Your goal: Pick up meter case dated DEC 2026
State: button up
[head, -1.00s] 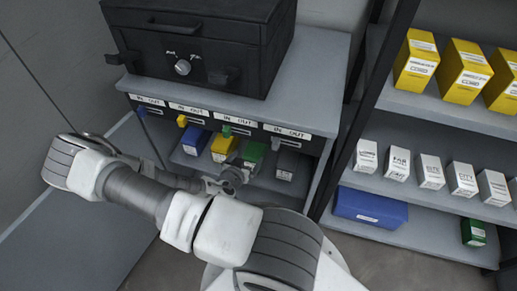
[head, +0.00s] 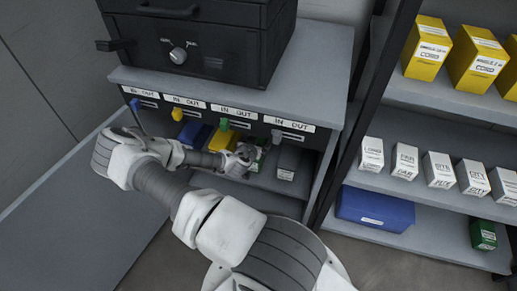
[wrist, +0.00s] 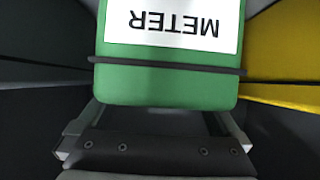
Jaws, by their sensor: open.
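A green case with a white METER label (wrist: 170,72) fills the upper middle of the wrist view, its text upside down. A dark band crosses it, and no date is readable. In the head view the green case (head: 259,162) sits in the cubby under the cabinet, mostly hidden by my gripper (head: 246,152). My gripper is open in front of the case. In the wrist view its fingers (wrist: 158,112) reach toward the near end of the case, one toward each side. I cannot tell whether they touch it.
Coloured tabs and IN OUT labels line the cabinet edge above. A rack (head: 435,240) with boxes stands at the right.

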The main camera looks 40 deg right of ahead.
jog(key=shift+w+d+f, duration=0.15)
jog(key=shift+d+f, duration=0.05)
jog(key=shift+d, duration=0.1)
jog(key=shift+c, duration=0.3)
jog(key=shift+r, duration=0.1)
grip_shut()
